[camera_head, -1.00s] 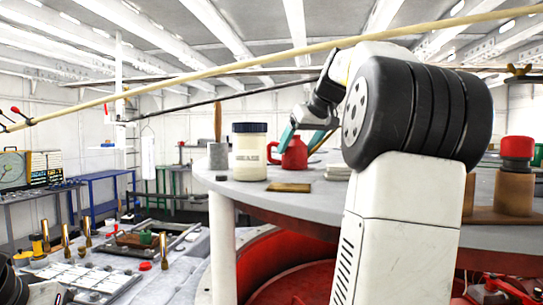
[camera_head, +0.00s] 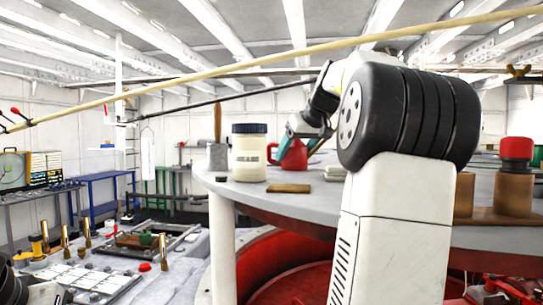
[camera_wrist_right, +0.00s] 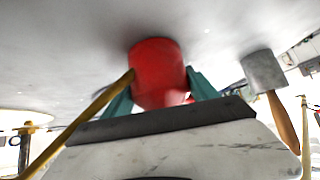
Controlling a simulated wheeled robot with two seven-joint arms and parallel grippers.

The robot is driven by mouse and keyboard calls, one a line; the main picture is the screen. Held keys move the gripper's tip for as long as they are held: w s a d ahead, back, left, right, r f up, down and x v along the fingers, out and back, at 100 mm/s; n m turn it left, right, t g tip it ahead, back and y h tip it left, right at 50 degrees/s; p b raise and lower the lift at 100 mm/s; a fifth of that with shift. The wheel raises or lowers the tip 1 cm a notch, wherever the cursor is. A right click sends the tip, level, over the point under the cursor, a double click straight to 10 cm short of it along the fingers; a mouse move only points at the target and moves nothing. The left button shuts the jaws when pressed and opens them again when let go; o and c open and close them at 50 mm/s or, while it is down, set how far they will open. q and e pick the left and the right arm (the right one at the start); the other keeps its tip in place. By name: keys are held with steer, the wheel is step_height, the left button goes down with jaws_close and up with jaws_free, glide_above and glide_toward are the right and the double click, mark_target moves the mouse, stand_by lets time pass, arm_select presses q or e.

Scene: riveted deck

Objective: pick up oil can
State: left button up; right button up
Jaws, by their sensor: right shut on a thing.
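The red oil can (camera_head: 296,154) stands on the round grey table (camera_head: 262,199), behind a cream jar. My right gripper (camera_head: 284,148) reaches it from the right, and its teal fingers are at the can. In the right wrist view the red can (camera_wrist_right: 158,72) sits between the two teal fingers of my right gripper (camera_wrist_right: 160,92), which is shut on it. I cannot tell whether the can is clear of the tabletop. My right arm hides part of the table. My left gripper does not show clearly.
The cream jar (camera_head: 249,158) with a dark lid stands left of the can. A wooden-handled tool (camera_head: 217,150) is left of the jar. A flat brown block (camera_head: 289,188) lies in front. A red-topped cylinder (camera_head: 516,150) stands at far right. A long pale pole (camera_head: 200,76) crosses overhead.

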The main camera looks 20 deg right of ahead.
mark_target(300, 145)
steer(key=shift+r, duration=0.1)
steer(key=shift+r, duration=1.2)
steer(key=s, duration=0.2)
steer(key=s+r, duration=0.1)
steer(key=s, duration=0.1)
steer(key=shift+s+d+r, duration=0.1)
steer(key=shift+s+d, duration=0.1)
steer(key=shift+s, duration=0.05)
steer(key=s+d, duration=0.1)
steer(key=s, duration=0.8)
steer(key=s+d, duration=0.1)
steer(key=s, duration=1.7)
steer(key=shift+s+d, duration=0.2)
steer(key=shift+d, duration=0.2)
